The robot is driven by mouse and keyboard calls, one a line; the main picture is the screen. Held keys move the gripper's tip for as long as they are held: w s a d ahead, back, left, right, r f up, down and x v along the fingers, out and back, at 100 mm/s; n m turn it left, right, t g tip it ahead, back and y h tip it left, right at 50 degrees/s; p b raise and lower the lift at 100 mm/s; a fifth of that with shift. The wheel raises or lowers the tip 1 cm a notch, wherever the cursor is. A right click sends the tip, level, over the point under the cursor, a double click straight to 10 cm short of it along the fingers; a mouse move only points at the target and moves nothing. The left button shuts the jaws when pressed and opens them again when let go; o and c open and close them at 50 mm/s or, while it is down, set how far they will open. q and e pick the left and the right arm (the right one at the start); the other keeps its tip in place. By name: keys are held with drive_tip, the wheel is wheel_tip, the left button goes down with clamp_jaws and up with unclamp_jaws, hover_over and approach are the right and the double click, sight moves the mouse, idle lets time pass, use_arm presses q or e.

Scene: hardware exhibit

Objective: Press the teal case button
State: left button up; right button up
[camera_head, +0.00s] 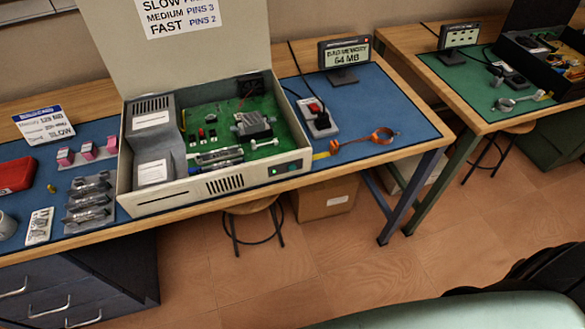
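The open beige computer case (200,190) stands on the blue mat of the near workbench, with its lid raised at the back. A dark panel at the right end of its front face holds a small bright green light and, to its right, a small teal button (292,167). Nothing covers the button. Inside the case are a green circuit board (205,122) and a grey power unit (152,125). Neither gripper is in view.
A small display (345,56) reading "BAD MEMORY 64 MB" stands behind the case's right side. A power strip (317,117) and orange wrist strap (382,135) lie right of the case. Memory parts (88,200) lie left.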

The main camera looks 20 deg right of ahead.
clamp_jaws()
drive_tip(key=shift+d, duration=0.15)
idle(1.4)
